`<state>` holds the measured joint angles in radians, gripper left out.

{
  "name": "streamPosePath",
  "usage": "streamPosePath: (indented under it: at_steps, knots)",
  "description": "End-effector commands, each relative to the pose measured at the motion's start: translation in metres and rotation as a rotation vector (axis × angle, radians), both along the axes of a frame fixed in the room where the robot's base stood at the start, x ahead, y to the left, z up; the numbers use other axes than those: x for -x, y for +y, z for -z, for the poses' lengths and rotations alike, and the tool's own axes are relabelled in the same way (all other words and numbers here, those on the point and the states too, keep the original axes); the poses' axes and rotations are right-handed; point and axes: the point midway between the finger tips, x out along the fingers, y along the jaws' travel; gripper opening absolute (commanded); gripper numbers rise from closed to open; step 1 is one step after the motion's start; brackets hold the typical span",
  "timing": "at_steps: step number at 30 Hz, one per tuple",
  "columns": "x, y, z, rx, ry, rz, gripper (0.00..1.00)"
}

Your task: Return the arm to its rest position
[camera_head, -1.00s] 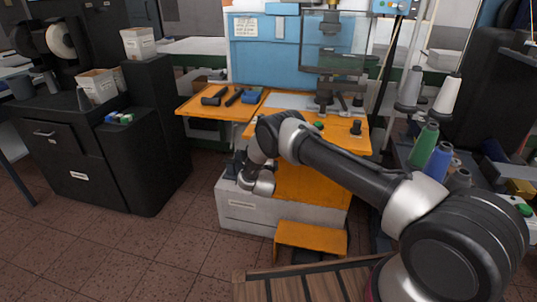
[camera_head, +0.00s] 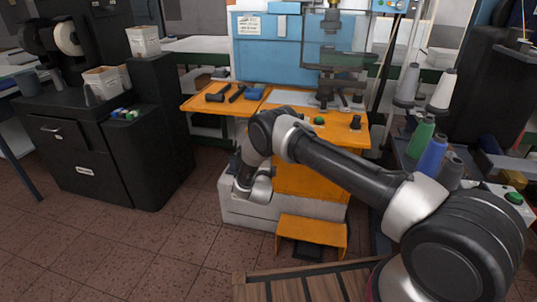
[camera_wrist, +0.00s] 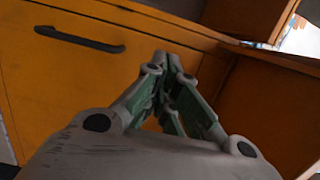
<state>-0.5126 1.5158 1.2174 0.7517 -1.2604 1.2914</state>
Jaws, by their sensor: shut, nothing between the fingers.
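My arm reaches from the lower right of the head view toward the orange machine bench, bent, with its wrist low in front of the bench. My gripper (camera_wrist: 170,62) shows in the wrist view with its fingertips together and nothing between them. It points toward an orange panel (camera_wrist: 60,85) with a dark handle (camera_wrist: 80,39). In the head view the fingers are hidden behind the wrist.
The orange bench top (camera_head: 205,101) carries dark tools and a blue item. A black cabinet (camera_head: 85,150) stands at left. An orange step (camera_head: 312,236) sits below the bench. Thread cones (camera_head: 442,92) stand at right. The floor at left is clear.

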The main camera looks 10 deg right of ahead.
Motion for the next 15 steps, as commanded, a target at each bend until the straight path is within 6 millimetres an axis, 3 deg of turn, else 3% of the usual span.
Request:
streamPosePath:
  at_steps: [9,13,15]
  knots:
    - [0.044,0.017,0.0,0.001,0.001,-0.001,0.0]
    - [0.051,0.019,0.001,0.03,0.01,-0.001,0.0]
    - [0.052,0.023,0.016,0.087,0.081,-0.02,0.0]
